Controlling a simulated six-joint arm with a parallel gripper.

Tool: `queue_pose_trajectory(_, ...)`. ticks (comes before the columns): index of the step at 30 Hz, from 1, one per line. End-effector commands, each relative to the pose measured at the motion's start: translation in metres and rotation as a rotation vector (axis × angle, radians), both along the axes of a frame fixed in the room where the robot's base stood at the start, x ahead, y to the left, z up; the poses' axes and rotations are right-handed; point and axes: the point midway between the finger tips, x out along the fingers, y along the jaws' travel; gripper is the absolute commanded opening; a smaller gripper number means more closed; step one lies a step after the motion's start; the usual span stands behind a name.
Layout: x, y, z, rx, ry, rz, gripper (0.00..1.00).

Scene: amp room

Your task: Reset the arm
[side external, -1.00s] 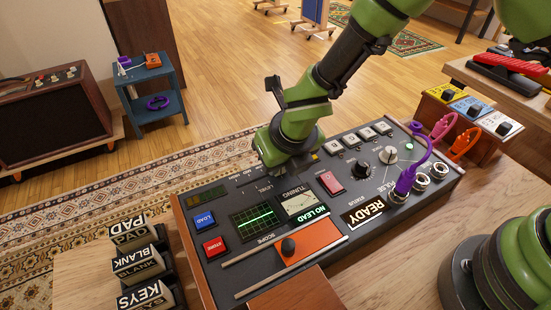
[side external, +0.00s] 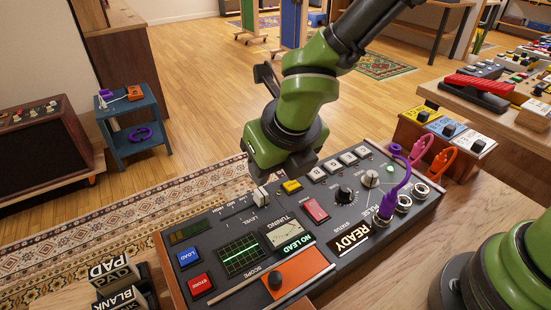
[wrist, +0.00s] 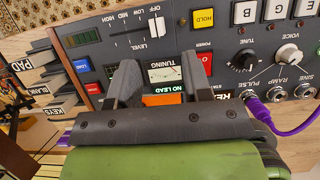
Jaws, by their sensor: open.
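My gripper (wrist: 160,82) is open and empty in the wrist view, its two dark fingers spread over the console around the tuning meter (wrist: 164,74). In the side external view my green wrist hangs above the console's far edge, and the fingers are hidden behind it. The dark console (side external: 215,218) shows a lit READY status sign (side external: 353,238), a lit NO LEAD sign (side external: 294,246) and a green scope trace (side external: 241,258). A white level slider (side external: 260,196) sits near OFF in the wrist view. A purple cable (side external: 403,180) is plugged into a jack at the console's right.
Labelled blocks (side external: 113,270) stand left of the console. Pink (side external: 420,150) and orange (side external: 440,163) cables and coloured pedals (side external: 445,128) stand at the right. A blue side table (side external: 133,120) and an amp (side external: 40,140) are behind. Air above the console's front is clear.

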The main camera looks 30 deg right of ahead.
Motion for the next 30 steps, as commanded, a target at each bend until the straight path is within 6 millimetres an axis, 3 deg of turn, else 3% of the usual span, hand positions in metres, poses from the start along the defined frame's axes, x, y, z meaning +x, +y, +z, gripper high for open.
queue_pose_trajectory(4, -0.004, 0.000, 0.009, 0.001, 0.000, 0.001, 0.45)
queue_pose_trajectory(13, -0.005, 0.000, 0.010, 0.001, 0.001, -0.002, 0.45)
queue_pose_trajectory(17, -0.004, -0.010, 0.023, 0.048, -0.006, -0.119, 0.45)
queue_pose_trajectory(20, -0.006, -0.032, 0.050, 0.166, -0.022, -0.393, 0.45)
queue_pose_trajectory(23, -0.017, -0.065, 0.085, 0.353, -0.038, -0.805, 0.45)
queue_pose_trajectory(30, -0.077, -0.131, 0.147, 0.892, -0.011, -1.853, 0.45)
